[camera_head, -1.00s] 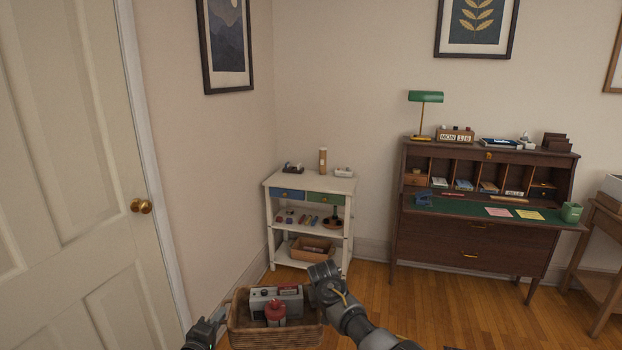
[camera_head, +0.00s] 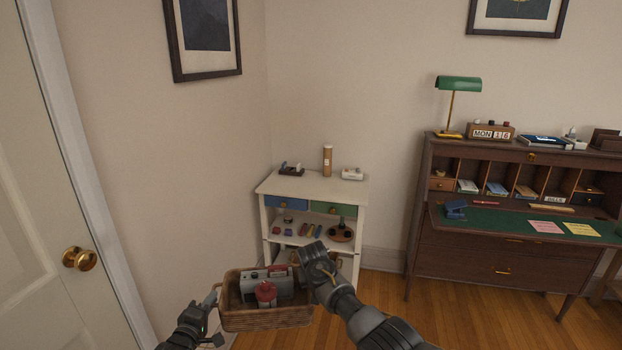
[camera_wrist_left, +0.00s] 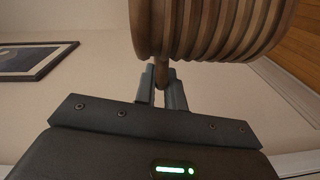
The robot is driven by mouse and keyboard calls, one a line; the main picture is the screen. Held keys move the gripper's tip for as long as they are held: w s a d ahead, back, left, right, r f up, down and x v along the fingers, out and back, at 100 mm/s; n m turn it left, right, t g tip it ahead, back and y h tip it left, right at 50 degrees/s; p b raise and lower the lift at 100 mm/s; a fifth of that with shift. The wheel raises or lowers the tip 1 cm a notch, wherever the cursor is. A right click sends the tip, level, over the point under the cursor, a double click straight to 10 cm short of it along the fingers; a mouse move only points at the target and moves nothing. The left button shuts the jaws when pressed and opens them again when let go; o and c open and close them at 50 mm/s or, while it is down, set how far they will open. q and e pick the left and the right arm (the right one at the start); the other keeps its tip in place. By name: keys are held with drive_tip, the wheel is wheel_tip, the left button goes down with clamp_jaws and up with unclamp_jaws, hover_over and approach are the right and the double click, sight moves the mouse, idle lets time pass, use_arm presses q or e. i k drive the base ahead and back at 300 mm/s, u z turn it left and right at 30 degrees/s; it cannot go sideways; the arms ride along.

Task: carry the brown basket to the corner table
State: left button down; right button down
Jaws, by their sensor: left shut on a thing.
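The brown basket (camera_head: 265,319) is wicker and hangs in front of me at the bottom of the head view, with a grey box-like item and a red item in it. My left gripper (camera_head: 212,298) is shut on the basket's left end; in the left wrist view the jaws (camera_wrist_left: 162,88) close on a handle piece by the ribbed basket wall (camera_wrist_left: 215,30). My right gripper (camera_head: 308,272) is at the basket's right end; its fingertips are hidden. The white corner table (camera_head: 268,184) stands beyond the basket, in the corner.
On the table top are a dark tray-like item (camera_head: 291,170), a tan cylinder (camera_head: 327,160) and a white item (camera_head: 352,174); the front middle is bare. Small things fill its shelf. A dark desk (camera_head: 480,254) stands right, a door (camera_head: 50,220) left.

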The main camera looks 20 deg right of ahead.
sight(321, 183)
drive_tip(key=i, duration=1.5)
drive_tip(key=z, duration=0.7)
drive_tip(key=i, duration=1.55)
